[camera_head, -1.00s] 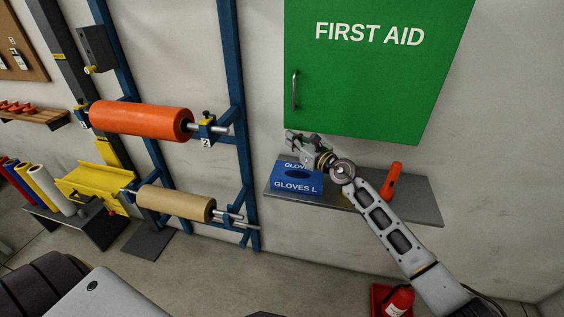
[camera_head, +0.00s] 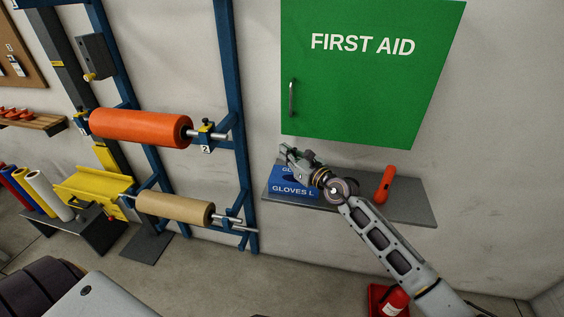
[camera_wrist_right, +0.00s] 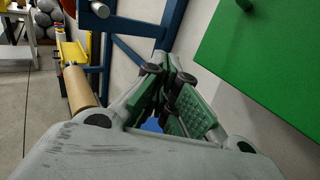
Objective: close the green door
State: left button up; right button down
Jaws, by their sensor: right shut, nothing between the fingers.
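The green door (camera_head: 365,75) of the first aid cabinet fills the upper right of the head view, its face marked FIRST AID. Its upright handle (camera_head: 291,99) is near its left edge. I see no clear gap at its edges, and cannot tell whether it is fully closed. My right gripper (camera_head: 284,154) is shut and empty just below the door's lower left corner, in front of the blue glove box. In the right wrist view, the shut fingers (camera_wrist_right: 172,88) point away and the door (camera_wrist_right: 275,65) is at upper right, apart from them. My left gripper is not in view.
A grey shelf (camera_head: 415,205) below the door carries the blue glove box (camera_head: 293,189) and an orange-red tool (camera_head: 384,184). A blue rack (camera_head: 234,60) with an orange roll (camera_head: 140,128) and a tan roll (camera_head: 175,207) stands left.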

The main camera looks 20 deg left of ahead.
jog(key=s+d+p, duration=0.1)
jog(key=s+p, duration=0.1)
jog(key=s, duration=0.4)
dwell(0.5)
jog(key=shift+d, duration=0.1)
jog(key=shift+r, duration=0.15)
dwell(0.3)
